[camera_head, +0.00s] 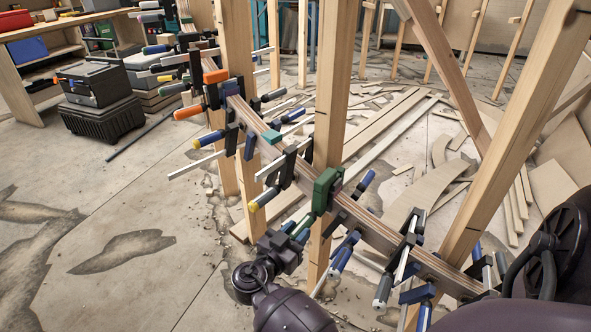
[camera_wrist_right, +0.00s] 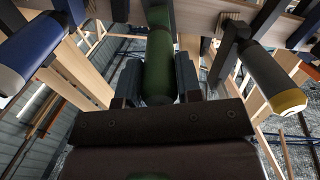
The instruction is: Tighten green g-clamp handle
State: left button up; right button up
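The green g-clamp (camera_head: 323,192) sits on the curved wooden stringer beside an upright post, in the middle of the head view. Its green handle (camera_head: 302,228) points down and to the left, towards my right gripper (camera_head: 290,243). In the right wrist view the green handle (camera_wrist_right: 158,62) runs between the two dark fingers of my right gripper (camera_wrist_right: 159,78). The fingers lie close against both sides of the handle and look shut on it. The handle's lower end is partly hidden by the gripper body. My left gripper is not in view.
Several other clamps line the stringer (camera_head: 375,232); a yellow-ended one (camera_head: 263,199) and blue-handled ones (camera_head: 343,256) flank the green clamp. Wooden posts (camera_head: 333,80) stand close by. Planks and scraps (camera_head: 390,130) lie behind. The concrete floor (camera_head: 130,190) at left is mostly clear.

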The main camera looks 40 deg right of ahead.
jog(key=o, duration=0.4)
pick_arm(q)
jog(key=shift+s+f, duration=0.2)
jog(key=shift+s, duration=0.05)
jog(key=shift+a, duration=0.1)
pick_arm(e)
jog(key=a, duration=0.3)
jog(key=s+a, duration=0.1)
jog(key=a, duration=0.6)
jog(key=shift+s+a, duration=0.35)
jog(key=shift+s, duration=0.05)
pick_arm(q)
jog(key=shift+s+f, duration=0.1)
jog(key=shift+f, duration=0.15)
pick_arm(e)
jog(key=shift+s+a, duration=0.2)
jog(key=shift+a, duration=1)
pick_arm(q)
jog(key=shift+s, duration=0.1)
